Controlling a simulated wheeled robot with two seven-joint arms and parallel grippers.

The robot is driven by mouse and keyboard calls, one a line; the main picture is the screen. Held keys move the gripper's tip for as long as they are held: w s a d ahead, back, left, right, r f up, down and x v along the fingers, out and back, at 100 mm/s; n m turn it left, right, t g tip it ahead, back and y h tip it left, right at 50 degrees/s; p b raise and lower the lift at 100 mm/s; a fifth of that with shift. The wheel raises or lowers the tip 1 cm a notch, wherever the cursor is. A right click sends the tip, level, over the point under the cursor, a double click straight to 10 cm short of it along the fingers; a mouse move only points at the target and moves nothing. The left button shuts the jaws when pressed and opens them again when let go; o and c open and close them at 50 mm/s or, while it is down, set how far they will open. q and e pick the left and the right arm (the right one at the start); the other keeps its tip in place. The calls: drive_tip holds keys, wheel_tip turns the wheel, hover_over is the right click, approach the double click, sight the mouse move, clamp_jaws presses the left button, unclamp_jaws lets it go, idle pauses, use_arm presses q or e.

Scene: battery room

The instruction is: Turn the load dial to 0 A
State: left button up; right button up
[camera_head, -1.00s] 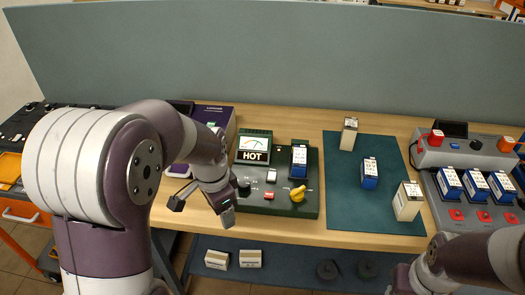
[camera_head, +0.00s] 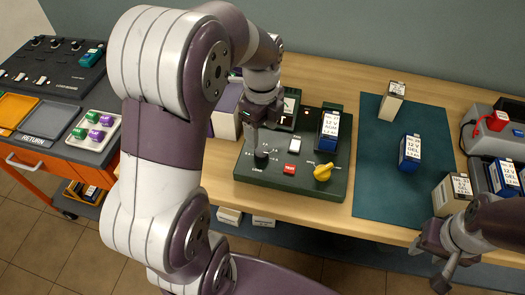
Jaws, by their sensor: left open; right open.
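The load dial (camera_head: 261,158) is a black round knob at the left front of a dark green tester panel (camera_head: 285,180), with white scale marks around it and a label below. Which mark it points to is too small to tell. My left gripper (camera_head: 259,130) is open and points down just above and behind the dial, apparently apart from it. Its hand and wrist hide part of the panel's meter (camera_head: 290,108). My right gripper (camera_head: 441,264) is open and empty at the lower right, in front of the table edge.
On the panel are a yellow knob (camera_head: 323,172), a red button (camera_head: 289,169), a white switch (camera_head: 295,145) and a blue battery (camera_head: 328,130). A green mat (camera_head: 375,190) with batteries lies to the right. An orange cart (camera_head: 45,175) stands at the left.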

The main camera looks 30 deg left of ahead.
sight(262, 152)
use_arm(q)
drive_tip(key=f, duration=0.6)
drive_tip(key=shift+s+f, duration=0.25)
drive_tip(key=shift+f, duration=0.05)
drive_tip(key=shift+w+f, duration=0.15)
drive_tip(key=shift+f, duration=0.3)
drive_tip(key=shift+r, duration=0.1)
drive_tip(key=c, duration=1.1)
